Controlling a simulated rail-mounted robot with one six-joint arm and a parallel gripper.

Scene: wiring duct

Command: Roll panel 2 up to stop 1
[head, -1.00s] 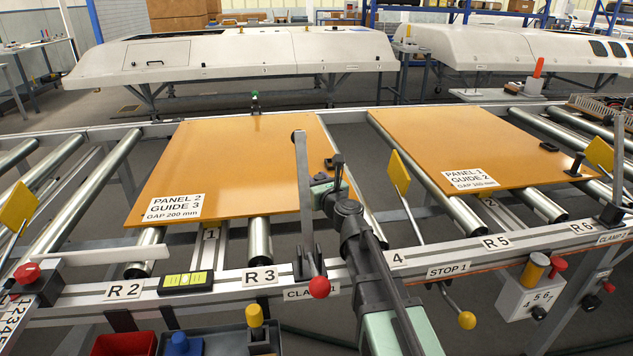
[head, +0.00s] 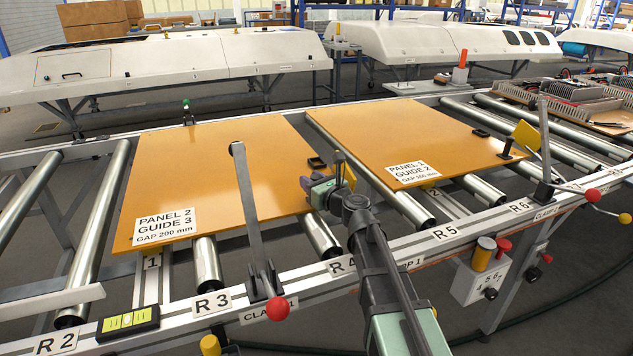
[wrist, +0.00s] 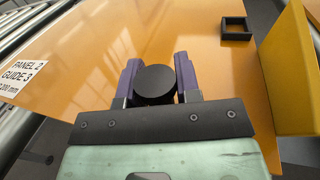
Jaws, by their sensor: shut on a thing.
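Panel 2 (head: 215,165) is an orange board lying on the rollers. Its label reads guide 3, gap 200 mm, and it shows in the wrist view (wrist: 80,75). My gripper (head: 322,188) is at its near right part. In the wrist view its purple fingers (wrist: 154,85) are shut on a round black knob (wrist: 155,84) on the panel. Stop 1's yellow plate (head: 346,172) stands upright at the panel's right edge, partly behind my gripper; it is close on the right in the wrist view (wrist: 291,70). I cannot tell whether they touch. The stop 1 label (head: 412,263) is partly hidden by my arm.
Panel 1 (head: 410,135) lies to the right across a narrow gap. Clamp 1's lever (head: 250,215) stands upright in front of panel 2, and clamp 2's lever (head: 543,140) near panel 1. Roller R2 (head: 100,220) is bare left of panel 2.

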